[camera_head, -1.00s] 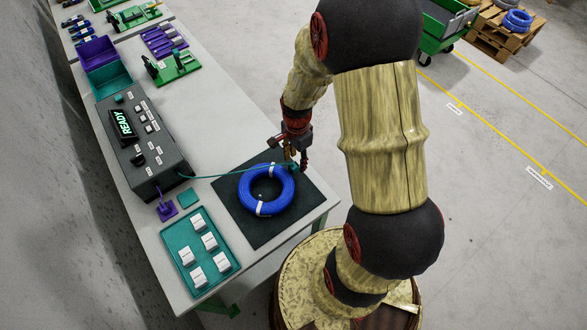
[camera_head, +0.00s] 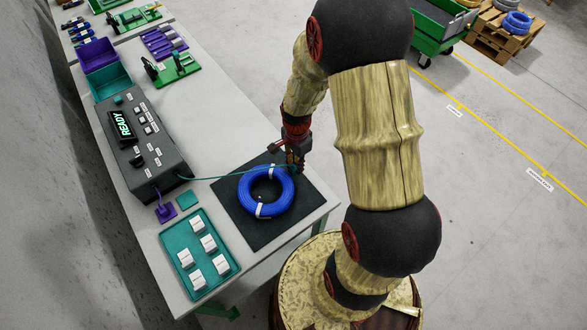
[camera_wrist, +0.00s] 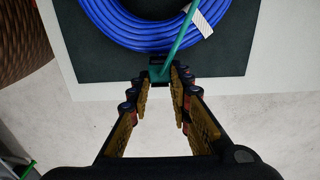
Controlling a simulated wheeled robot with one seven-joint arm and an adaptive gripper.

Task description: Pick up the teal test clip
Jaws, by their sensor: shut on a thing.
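The teal test clip (camera_wrist: 159,73) sits between the fingertips of my gripper (camera_wrist: 160,80) in the wrist view, and the fingers are shut on it. A teal lead (camera_head: 215,176) runs from the clip across the mat to the dark tester box (camera_head: 143,140), whose screen reads READY. A coil of blue cable (camera_head: 266,191) with white bands lies on the dark mat (camera_head: 244,221). In the head view my gripper (camera_head: 297,166) is at the mat's upper right edge, beside the coil; the clip is mostly hidden there. I cannot tell whether the clip touches the mat.
A teal tray (camera_head: 219,254) with several white blocks stands left of the mat, near a small teal pad (camera_head: 188,200) and a purple holder (camera_head: 166,212). Purple and teal bins (camera_head: 97,55) and green fixtures (camera_head: 178,68) stand farther back. The table middle (camera_head: 215,115) is clear.

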